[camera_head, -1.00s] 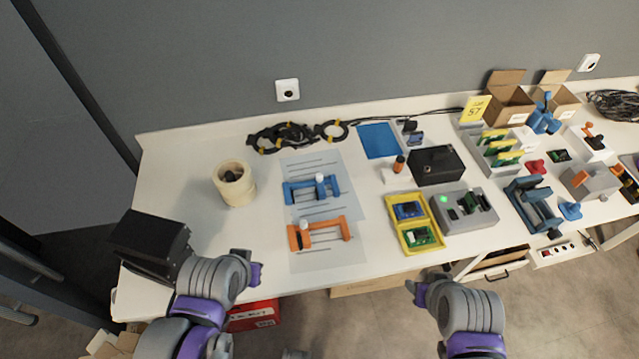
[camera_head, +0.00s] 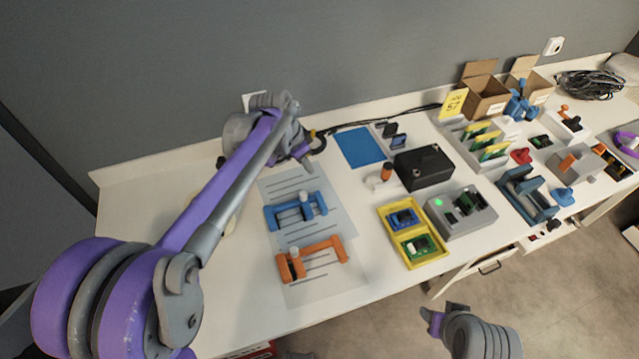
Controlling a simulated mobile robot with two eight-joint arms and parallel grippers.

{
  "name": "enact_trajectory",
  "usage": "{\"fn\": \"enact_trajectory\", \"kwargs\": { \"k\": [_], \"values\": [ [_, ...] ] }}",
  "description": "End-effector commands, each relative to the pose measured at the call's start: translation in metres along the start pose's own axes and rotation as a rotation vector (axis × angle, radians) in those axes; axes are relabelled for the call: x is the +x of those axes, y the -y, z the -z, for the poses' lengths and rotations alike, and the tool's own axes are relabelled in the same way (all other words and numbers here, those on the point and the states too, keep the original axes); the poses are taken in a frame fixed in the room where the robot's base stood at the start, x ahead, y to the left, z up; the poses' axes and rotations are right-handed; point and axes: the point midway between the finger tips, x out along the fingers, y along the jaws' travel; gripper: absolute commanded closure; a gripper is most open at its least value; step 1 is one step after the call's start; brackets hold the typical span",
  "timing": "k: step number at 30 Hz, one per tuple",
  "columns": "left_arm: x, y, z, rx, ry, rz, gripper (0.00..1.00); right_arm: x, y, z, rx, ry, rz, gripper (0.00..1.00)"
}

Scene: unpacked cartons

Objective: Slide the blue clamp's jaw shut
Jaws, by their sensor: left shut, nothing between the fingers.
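The blue clamp (camera_head: 288,213) lies on a white printed sheet on the table, with a pale knob on its sliding jaw (camera_head: 307,209) near the right part of the bar. A gap shows between that jaw and the left end. My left arm reaches across the left side, and my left gripper (camera_head: 304,155) is beyond the clamp, above the back of the table. It is shut and empty, apart from the clamp. My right gripper (camera_head: 432,319) is low at the front, off the table edge; its fingers are too unclear to read.
An orange clamp (camera_head: 312,259) lies just in front of the blue one. A yellow tray (camera_head: 396,232) with boards and a grey box (camera_head: 475,222) stand to the right. A black box (camera_head: 424,168) and blue mat (camera_head: 359,147) are farther back. My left arm mostly hides a tape roll.

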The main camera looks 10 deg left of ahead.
Motion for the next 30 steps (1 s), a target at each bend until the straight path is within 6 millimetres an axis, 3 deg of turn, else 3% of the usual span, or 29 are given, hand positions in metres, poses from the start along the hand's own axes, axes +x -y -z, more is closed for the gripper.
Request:
{"fn": "enact_trajectory", "kwargs": {
  "k": [8, 21, 24, 30],
  "values": [
    [0.023, 0.005, 0.005, 0.025, -0.001, -0.012, 1.0, 0.002, 0.0, -0.002, 0.0, 0.001, 0.0, 0.5],
    [0.109, 0.004, 0.003, 0.023, 0.0, -0.01, 1.0, 0.007, 0.0, -0.005, 0.0, 0.003, 0.0, 0.5],
    [0.099, 0.005, -0.015, 0.02, -0.001, -0.009, 1.0, 0.006, 0.0, -0.004, 0.0, 0.002, 0.0, 0.5],
    [0.094, 0.005, -0.031, 0.021, -0.001, -0.01, 1.0, 0.005, 0.0, -0.003, 0.0, 0.002, 0.0, 0.5]
  ]
}}
